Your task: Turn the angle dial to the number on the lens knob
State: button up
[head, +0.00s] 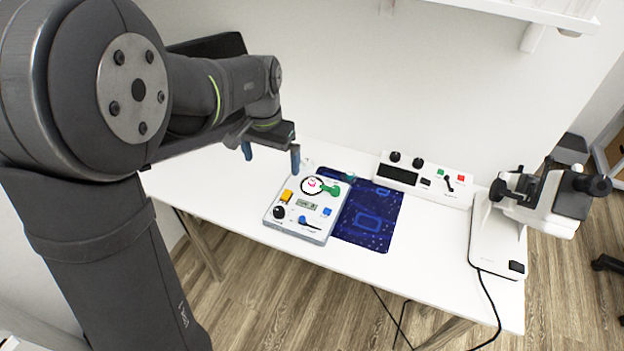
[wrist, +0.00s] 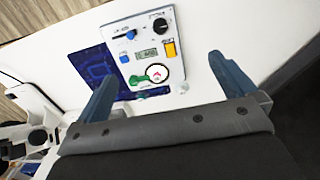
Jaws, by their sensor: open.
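A light grey panel box (head: 297,232) lies on the white table. It carries a round white face with a dark ring and a red mark (head: 312,185), with a green handle-like part (head: 331,190) beside it. A black knob (head: 279,212) sits at its front left corner; it also shows in the wrist view (wrist: 160,25). I cannot tell for sure which is the angle dial or the lens knob, and no number is readable on either. A small display (head: 306,204) is too small to read surely. My gripper (head: 271,155) is open and empty, above the table, left of and behind the box.
The box also bears an orange block (head: 286,196), a blue slider (head: 303,220) and a blue button (head: 327,211). A dark blue mat (head: 375,235) lies right of it. A white console (head: 425,180) stands behind, and a microscope-like device (head: 540,205) at right. The table's left is clear.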

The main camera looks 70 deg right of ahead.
aim_at(279, 210)
jog(key=shift+f+n, duration=0.1)
jog(key=shift+n, duration=0.2)
jog(key=c, duration=0.7)
jog(key=shift+f+n, duration=0.2)
jog(key=shift+n, duration=0.4)
jog(key=c, duration=0.3)
jog(key=n, duration=0.1)
jog(key=f+n, duration=0.1)
jog(key=n, duration=0.1)
jog(key=shift+a+f, duration=0.1)
jog(key=shift+a, duration=0.05)
jog(key=shift+c, duration=0.3)
jog(key=shift+n, duration=0.3)
notch_tip(279, 210, down, 17)
jog(key=shift+s+f, duration=0.1)
jog(key=shift+s, duration=0.05)
jog(key=c, duration=1)
